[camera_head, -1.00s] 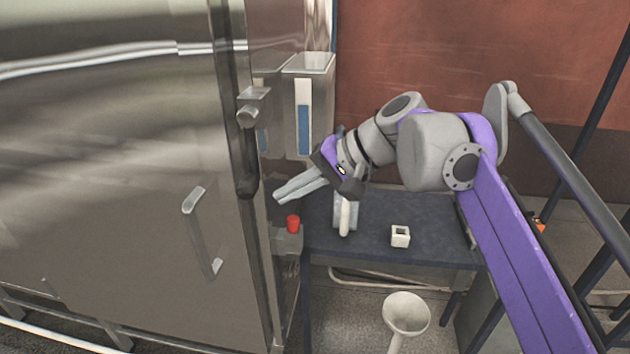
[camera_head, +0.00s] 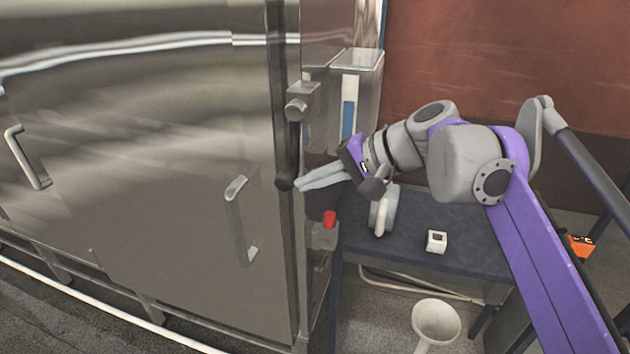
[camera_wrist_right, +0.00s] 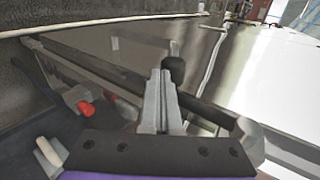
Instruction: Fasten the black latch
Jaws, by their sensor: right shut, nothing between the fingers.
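The black latch (camera_head: 287,178) hangs at the right edge of the steel cabinet door, below a grey cylindrical fitting (camera_head: 299,104). Its dark rounded end also shows in the right wrist view (camera_wrist_right: 174,70). My right gripper (camera_head: 300,185) is shut and empty, reaching in from the right. Its fingertips are right beside the lower end of the latch; I cannot tell whether they touch. In the right wrist view the closed fingers (camera_wrist_right: 161,78) point at the latch end and partly cover the area below it. My left gripper is not in view.
The steel door has handles (camera_head: 237,215). A red button (camera_head: 329,218) sits on a box below my right gripper. A dark table (camera_head: 420,212) holds a small white block (camera_head: 437,241). A white funnel (camera_head: 436,322) stands in front of the table.

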